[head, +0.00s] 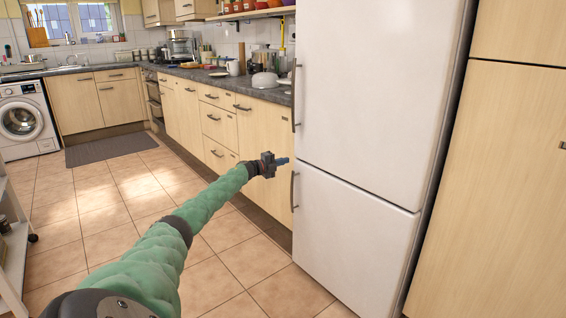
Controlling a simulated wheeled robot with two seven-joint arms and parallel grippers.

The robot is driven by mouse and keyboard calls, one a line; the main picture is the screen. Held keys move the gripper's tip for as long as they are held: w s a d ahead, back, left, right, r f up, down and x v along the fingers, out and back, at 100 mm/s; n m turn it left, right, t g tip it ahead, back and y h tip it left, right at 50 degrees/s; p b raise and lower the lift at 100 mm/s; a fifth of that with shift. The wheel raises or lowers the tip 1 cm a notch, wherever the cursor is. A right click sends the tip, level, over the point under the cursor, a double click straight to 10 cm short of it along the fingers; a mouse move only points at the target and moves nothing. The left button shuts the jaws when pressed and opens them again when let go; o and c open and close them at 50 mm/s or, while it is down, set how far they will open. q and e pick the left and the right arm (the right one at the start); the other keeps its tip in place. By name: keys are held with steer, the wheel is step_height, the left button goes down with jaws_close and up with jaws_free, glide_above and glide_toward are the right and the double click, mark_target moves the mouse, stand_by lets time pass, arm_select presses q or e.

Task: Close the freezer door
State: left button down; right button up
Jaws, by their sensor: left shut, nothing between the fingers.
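The white fridge-freezer stands at the centre right of the head view, with an upper door (370,85) and a lower door (345,245). Both doors look flush with the body; I see no gap at their edges. The lower door has a vertical metal handle (294,191) on its left edge. The upper door's handle (296,98) is also on its left edge. Which door is the freezer's is not marked. My left gripper (284,161) is shut and empty. It appears just left of the fridge, near the top of the lower handle; whether it touches is unclear. My right gripper is out of view.
Wooden base cabinets (215,125) with a dark worktop (235,84) run along the left of the fridge. A tall wooden cabinet (500,190) stands to its right. A washing machine (22,118) and a white cart (15,255) are at left. The tiled floor (110,205) is mostly clear.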

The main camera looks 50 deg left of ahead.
arm_select(q)
steer(key=s+a, duration=0.8)
steer(key=shift+s+f, duration=0.2)
